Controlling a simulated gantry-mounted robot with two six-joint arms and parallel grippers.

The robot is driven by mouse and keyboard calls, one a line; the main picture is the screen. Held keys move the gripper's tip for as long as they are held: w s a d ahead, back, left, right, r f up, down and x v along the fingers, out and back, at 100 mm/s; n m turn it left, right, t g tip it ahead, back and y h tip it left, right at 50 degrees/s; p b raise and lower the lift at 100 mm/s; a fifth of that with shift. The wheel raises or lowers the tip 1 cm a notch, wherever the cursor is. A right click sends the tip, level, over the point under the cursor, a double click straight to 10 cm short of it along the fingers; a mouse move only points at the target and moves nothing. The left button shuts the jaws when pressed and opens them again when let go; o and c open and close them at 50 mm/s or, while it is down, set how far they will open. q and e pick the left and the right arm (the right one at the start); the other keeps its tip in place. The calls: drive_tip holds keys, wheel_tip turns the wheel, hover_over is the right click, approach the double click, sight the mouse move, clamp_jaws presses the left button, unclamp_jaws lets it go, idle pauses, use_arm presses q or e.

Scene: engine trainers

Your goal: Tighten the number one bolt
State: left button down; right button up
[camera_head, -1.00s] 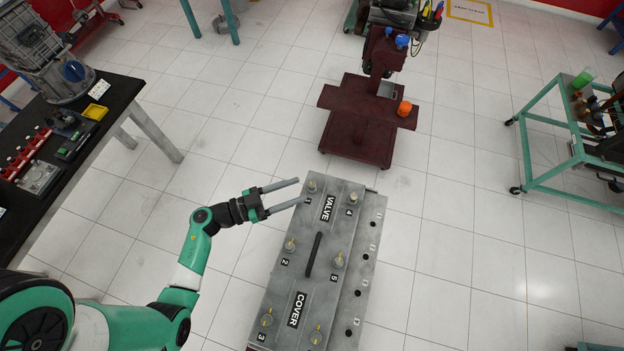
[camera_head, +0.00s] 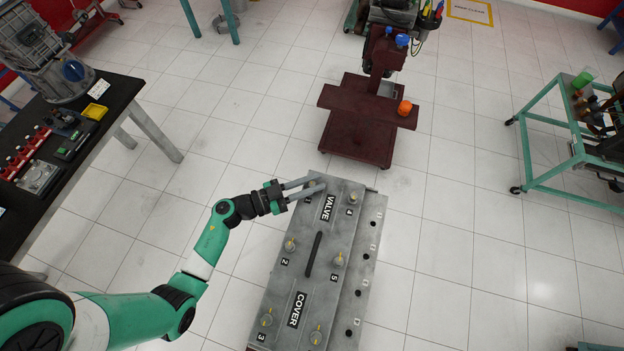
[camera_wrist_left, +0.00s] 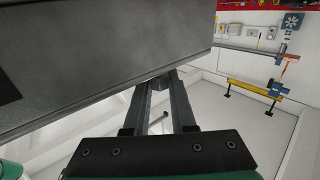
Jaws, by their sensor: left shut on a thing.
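The grey valve cover (camera_head: 275,288) stands in the lower middle of the head view, with numbered bolts on its top. The number one bolt (camera_head: 313,184) is at its far left corner, partly covered by my fingers. My left gripper (camera_head: 317,184) reaches in from the left and is shut on this bolt, one finger on each side of it. My right gripper is not in view.
Bolt two (camera_head: 290,244) and bolt five (camera_head: 339,259) stand up along the cover, with a black handle (camera_head: 313,254) between them. A dark red stand (camera_head: 355,140) is beyond the cover. A black-topped workbench (camera_head: 110,120) is at left, and a green cart (camera_head: 545,125) is at right.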

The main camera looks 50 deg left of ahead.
use_arm(q)
drive_tip(key=shift+r+h, duration=0.1)
drive_tip(key=shift+h, duration=0.2)
drive_tip(key=shift+a+m+g+h+p, duration=0.1)
drive_tip(key=shift+m+g+h+p, duration=0.3)
drive_tip(key=shift+m+h, duration=0.3)
drive_tip(key=shift+m+g+h, duration=0.6)
drive_tip(key=shift+m+h, duration=0.1)
drive_tip(key=shift+h, duration=0.3)
drive_tip(key=m+g+h, duration=0.1)
drive_tip(key=m+g+h+b, duration=0.2)
drive_tip(key=shift+f+h, duration=0.25)
drive_tip(key=shift+h, duration=0.05)
drive_tip(key=shift+r+m+g+h+b, duration=0.15)
drive_tip(key=shift+m+g+h+b, duration=0.8)
drive_tip(key=shift+g+b, duration=0.3)
drive_tip(key=c, duration=0.7)
unclamp_jaws()
drive_tip(key=shift+c, duration=0.2)
